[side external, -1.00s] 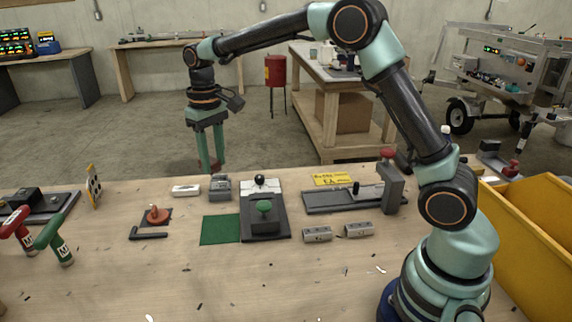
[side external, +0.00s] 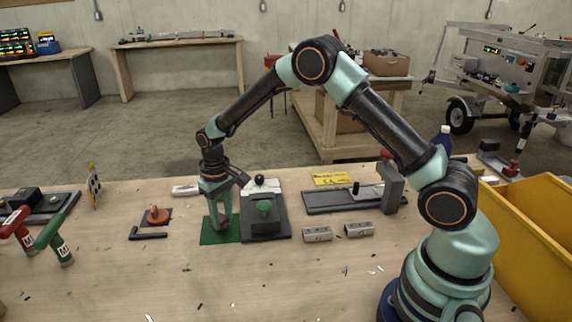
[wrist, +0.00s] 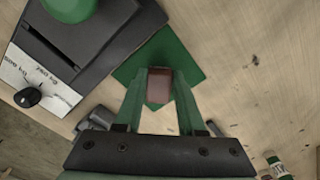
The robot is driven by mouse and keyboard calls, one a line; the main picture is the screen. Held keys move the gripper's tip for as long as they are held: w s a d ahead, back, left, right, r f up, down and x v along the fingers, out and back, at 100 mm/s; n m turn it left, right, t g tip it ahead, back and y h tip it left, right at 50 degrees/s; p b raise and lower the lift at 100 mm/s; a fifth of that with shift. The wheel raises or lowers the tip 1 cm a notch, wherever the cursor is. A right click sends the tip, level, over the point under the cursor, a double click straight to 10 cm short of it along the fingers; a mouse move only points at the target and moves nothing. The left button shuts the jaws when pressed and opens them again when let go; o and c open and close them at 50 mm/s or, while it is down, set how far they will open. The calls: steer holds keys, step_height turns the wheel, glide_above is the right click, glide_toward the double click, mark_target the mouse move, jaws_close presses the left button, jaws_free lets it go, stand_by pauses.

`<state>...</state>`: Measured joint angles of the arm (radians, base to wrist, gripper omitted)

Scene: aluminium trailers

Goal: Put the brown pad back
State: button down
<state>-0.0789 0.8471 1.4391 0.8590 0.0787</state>
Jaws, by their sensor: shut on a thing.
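My gripper (side external: 220,226) is over the green mat, pointing down. It also shows in the wrist view (wrist: 160,90), where its two fingers are shut on the brown pad (wrist: 158,84), a small reddish-brown block. The green mat (side external: 208,236) lies flat on the bench, left of the grey device with a green knob. In the wrist view the mat (wrist: 193,62) lies behind the pad. I cannot tell whether the pad touches the mat. The pad cannot be made out in the side view.
The grey device (side external: 276,230) with the green knob stands close to the right of my gripper. Small grey blocks (side external: 317,234) lie at right. The bench front is mostly clear.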

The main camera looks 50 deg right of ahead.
mark_target(222, 219)
steer(key=shift+f, duration=0.45)
steer(key=shift+f, duration=0.1)
steer(key=c, duration=0.5)
jaws_free()
step_height(222, 219, up, 11)
steer(key=s+d+r+t, duration=0.2)
steer(key=s+r+t, duration=0.1)
steer(key=s+r, duration=0.75)
steer(key=s+d+r+t, duration=0.2)
steer(key=s, duration=0.8)
steer(key=shift+r+t, duration=0.15)
steer(key=shift+t, duration=0.15)
